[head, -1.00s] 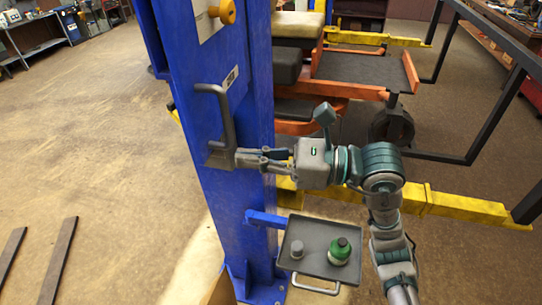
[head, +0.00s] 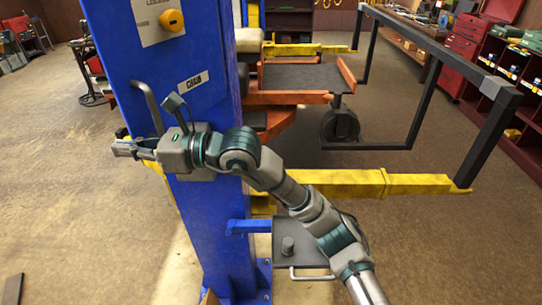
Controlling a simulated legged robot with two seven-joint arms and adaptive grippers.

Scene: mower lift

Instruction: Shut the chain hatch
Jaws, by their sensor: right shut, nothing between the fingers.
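The blue lift column (head: 225,225) stands at the left of the head view. A label on it reads CHAIN (head: 192,83). A grey bar handle (head: 149,106) sits on the column's left side, below and left of the label; its lower end is hidden behind my gripper. I cannot make out the hatch's edges or how far it stands open. My right gripper (head: 122,149) is shut and empty, with its fingers pointing left past the column's left edge, just below the handle. I cannot tell whether it touches. My left gripper is not in view.
A small grey tray (head: 290,262) with a grey cylinder (head: 287,245) juts from the column under my right arm. A yellow lift arm (head: 400,184) and black frame (head: 485,130) lie to the right. An orange mower (head: 300,98) stands behind. Floor at left is mostly clear.

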